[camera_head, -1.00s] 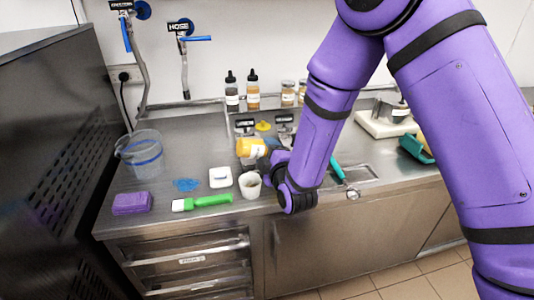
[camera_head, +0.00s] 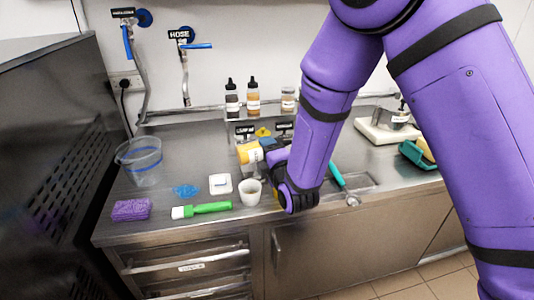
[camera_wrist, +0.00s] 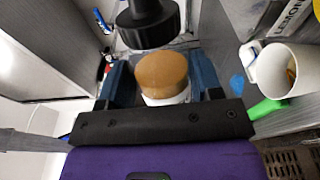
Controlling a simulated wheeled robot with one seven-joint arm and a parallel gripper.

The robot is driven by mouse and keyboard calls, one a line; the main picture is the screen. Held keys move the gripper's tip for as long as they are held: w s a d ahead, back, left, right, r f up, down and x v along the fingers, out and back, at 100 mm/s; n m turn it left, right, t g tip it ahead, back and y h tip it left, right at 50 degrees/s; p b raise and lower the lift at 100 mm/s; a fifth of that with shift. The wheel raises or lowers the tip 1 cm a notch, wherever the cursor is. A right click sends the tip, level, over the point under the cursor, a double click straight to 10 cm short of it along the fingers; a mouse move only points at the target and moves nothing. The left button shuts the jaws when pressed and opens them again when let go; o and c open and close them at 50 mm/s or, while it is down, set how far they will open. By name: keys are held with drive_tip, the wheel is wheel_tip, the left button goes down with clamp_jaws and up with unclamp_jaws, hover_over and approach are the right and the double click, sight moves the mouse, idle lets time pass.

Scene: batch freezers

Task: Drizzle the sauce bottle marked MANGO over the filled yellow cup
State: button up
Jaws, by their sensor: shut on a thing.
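My gripper (camera_wrist: 160,88) is shut on a sauce bottle (camera_wrist: 160,72) with orange-brown contents, a white lower band and a black cap. In the head view this bottle (camera_head: 248,153) is held tilted above the counter, just behind and above a pale cup (camera_head: 250,193). My gripper is partly hidden by my wrist in that view. I cannot read the bottle's label. A white cup (camera_wrist: 290,72) with something yellow-brown inside shows at the right of the wrist view, apart from the bottle. I see no sauce stream. I cannot tell a yellow colour on the pale cup.
Other bottles (camera_head: 253,94) stand on the back ledge. A sink with a teal-handled tool (camera_head: 338,175) lies right.

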drive_tip(key=shift+r+n, duration=0.75)
drive_tip(key=shift+n, duration=0.35)
drive_tip(key=shift+r+n, duration=0.7)
drive_tip(key=shift+n, duration=0.4)
drive_tip(key=shift+r+n, duration=0.65)
drive_tip(key=shift+n, duration=0.45)
drive_tip(key=shift+r+n, duration=0.6)
drive_tip(key=shift+n, duration=0.5)
drive_tip(key=n, duration=0.2)
drive_tip(key=r+n, duration=0.1)
drive_tip(key=n, duration=0.1)
drive_tip(key=shift+a+n, duration=0.1)
drive_tip(key=shift+n, duration=0.2)
drive_tip(key=n, duration=0.2)
drive_tip(key=r+n, duration=0.1)
drive_tip(key=n, duration=0.1)
